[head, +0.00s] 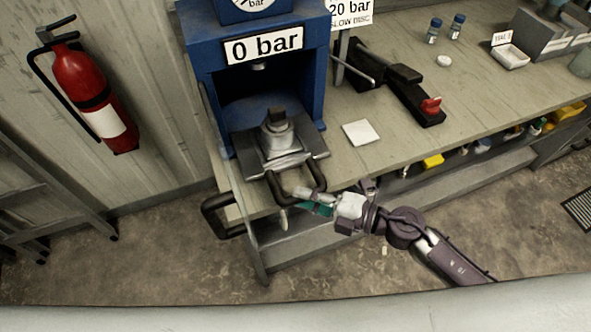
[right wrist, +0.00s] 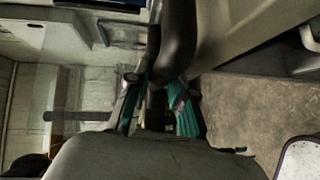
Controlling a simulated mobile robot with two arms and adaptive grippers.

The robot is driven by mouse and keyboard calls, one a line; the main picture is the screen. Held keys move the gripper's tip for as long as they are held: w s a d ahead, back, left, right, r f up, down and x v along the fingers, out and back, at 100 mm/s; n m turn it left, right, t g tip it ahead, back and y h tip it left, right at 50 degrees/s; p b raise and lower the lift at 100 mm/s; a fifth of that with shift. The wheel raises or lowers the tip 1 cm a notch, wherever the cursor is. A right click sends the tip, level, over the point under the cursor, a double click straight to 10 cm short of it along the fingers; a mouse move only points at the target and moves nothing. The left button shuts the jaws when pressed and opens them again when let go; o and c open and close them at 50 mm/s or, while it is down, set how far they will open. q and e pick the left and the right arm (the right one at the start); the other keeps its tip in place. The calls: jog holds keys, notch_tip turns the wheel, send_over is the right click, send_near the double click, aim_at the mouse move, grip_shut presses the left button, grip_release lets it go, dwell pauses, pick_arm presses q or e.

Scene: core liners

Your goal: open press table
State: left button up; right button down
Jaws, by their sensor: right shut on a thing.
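The blue press (head: 195,50) stands on the bench with a "0 bar" sign on its front. Its grey press table (head: 316,142) sits low in the press opening and reaches out over the bench's front edge, with a metal piece (head: 277,135) on it. A dark U-shaped handle (head: 273,187) juts from the table's front. My right gripper (head: 308,199) is shut on this handle, at its front bar. In the right wrist view the dark handle (right wrist: 178,40) runs between the teal-padded fingers (right wrist: 160,108). My left gripper is not in view.
A second dark handle (head: 222,215) sticks out at the bench's left front corner. A white square plate (head: 360,132) and a black lever device (head: 400,85) lie to the right. A red extinguisher (head: 85,85) hangs at left. The floor before the bench is clear.

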jog(key=shift+s+d, duration=0.25)
jog(key=shift+s, duration=0.55)
jog(key=shift+s+d, duration=0.25)
jog(key=shift+s, duration=0.55)
jog(key=shift+s+d, duration=0.25)
jog(key=shift+s, duration=0.55)
jog(key=c, duration=1.3)
grip_release()
jog(key=v, duration=1.2)
